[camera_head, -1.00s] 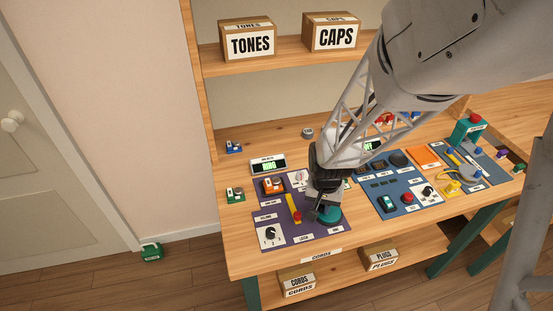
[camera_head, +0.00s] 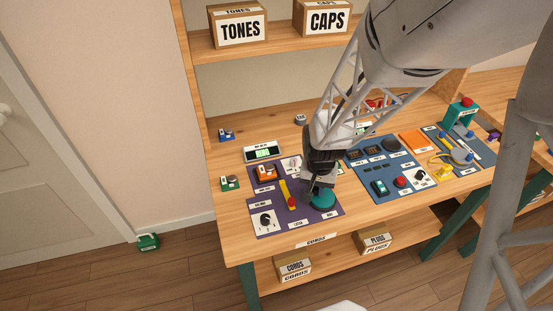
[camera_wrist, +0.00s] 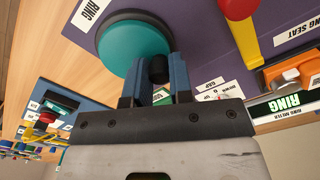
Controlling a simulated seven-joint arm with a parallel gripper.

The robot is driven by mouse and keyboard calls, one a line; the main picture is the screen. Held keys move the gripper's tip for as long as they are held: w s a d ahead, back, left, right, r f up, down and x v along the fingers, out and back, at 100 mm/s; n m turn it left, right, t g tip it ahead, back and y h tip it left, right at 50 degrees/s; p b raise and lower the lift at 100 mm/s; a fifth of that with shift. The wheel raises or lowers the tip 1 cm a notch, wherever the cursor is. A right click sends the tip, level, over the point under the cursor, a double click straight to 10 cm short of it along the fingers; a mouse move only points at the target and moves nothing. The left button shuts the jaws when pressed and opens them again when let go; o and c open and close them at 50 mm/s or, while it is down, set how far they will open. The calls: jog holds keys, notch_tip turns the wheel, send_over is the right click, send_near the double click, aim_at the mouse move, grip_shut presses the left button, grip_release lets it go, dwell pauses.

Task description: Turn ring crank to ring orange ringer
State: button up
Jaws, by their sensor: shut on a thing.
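The ring crank is a round teal disc (camera_head: 323,202) at the right front of the purple panel (camera_head: 262,202); it also shows in the wrist view (camera_wrist: 122,42). My gripper (camera_head: 315,192) is at the disc's left rear side in the head view. In the wrist view, its blue fingers (camera_wrist: 159,78) are shut on the crank's black knob (camera_wrist: 159,68). The orange ringer (camera_head: 265,173) sits at the panel's back left, and its edge shows in the wrist view (camera_wrist: 308,72). The ring meter (camera_head: 262,152) stands behind the panel with a lit green display.
A yellow lever with a red end (camera_head: 288,194) stands left of the crank. A black dial (camera_head: 265,221) is at the panel's front left. A blue panel (camera_head: 383,168) with several devices lies to the right. Bare wood (camera_head: 235,210) shows along the left of the bench.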

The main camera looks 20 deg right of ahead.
jog(key=o, duration=0.6)
jog(key=shift+r, duration=0.2)
jog(key=shift+r, duration=3.8)
jog(key=shift+r, duration=0.1)
jog(key=shift+s+a+r, duration=0.1)
jog(key=shift+r, duration=0.1)
jog(key=s+a+r+n+t, duration=0.1)
jog(key=s+a+r+n, duration=0.1)
jog(key=r, duration=0.4)
jog(key=s+a+r+n, duration=0.2)
jog(key=s+a+r, duration=0.1)
jog(key=s+r, duration=0.3)
jog(key=s+a+r+n+t, duration=0.1)
jog(key=s+a+r, duration=0.2)
jog(key=r, duration=0.3)
jog(key=shift+s+a+r+n+t, duration=0.1)
jog(key=shift+s+a+n+t, duration=0.1)
jog(key=shift+s, duration=0.2)
jog(key=shift+s+a+r+n+t, duration=0.1)
jog(key=shift+s+n, duration=0.1)
jog(key=shift+s, duration=0.2)
